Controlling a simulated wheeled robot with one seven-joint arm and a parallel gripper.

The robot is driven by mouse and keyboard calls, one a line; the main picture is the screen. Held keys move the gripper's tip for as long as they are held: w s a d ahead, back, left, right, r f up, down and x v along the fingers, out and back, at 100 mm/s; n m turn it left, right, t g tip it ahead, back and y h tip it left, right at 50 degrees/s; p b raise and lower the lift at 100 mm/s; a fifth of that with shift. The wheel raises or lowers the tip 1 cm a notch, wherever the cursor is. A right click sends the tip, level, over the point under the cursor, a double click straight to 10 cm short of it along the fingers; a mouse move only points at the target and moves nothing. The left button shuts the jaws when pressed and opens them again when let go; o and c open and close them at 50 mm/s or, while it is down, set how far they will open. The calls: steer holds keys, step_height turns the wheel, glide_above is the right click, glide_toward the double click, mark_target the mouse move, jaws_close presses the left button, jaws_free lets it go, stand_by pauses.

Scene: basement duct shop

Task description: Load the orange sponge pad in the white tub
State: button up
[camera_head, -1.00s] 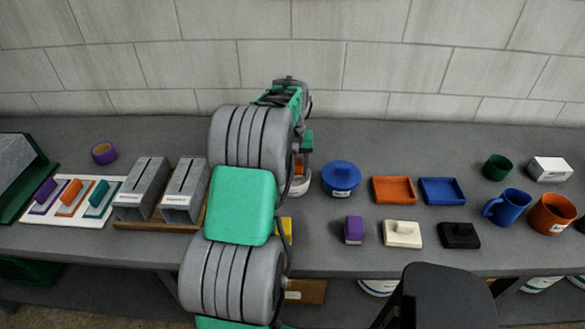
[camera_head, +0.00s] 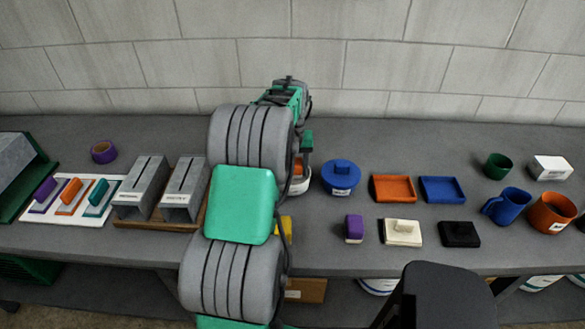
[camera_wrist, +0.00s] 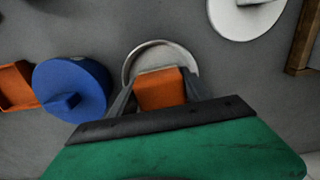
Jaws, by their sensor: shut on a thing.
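The orange sponge pad (camera_wrist: 160,88) is a small block held between the two fingers of my gripper (camera_wrist: 159,92). My gripper is shut on it. The white tub (camera_wrist: 131,64) shows as a pale round rim around the pad's far side in the wrist view. The pad is over or inside the tub's mouth; I cannot tell whether it touches the bottom. In the head view the white tub (camera_head: 302,186) is mostly hidden behind my arm, with a bit of orange showing at its top.
A blue lidded tub (camera_head: 341,177) stands close to the right of the white tub. An orange tray (camera_head: 393,189) and a blue tray (camera_head: 442,190) lie beyond. A round white lid-like thing (camera_wrist: 245,20) lies nearby in the wrist view. Grey metal holders (camera_head: 183,190) stand at left.

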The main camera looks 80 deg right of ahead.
mark_target(293, 162)
steer(key=shift+f, duration=0.1)
steer(key=shift+r+p, duration=2.3)
steer(key=shift+r, duration=1.25)
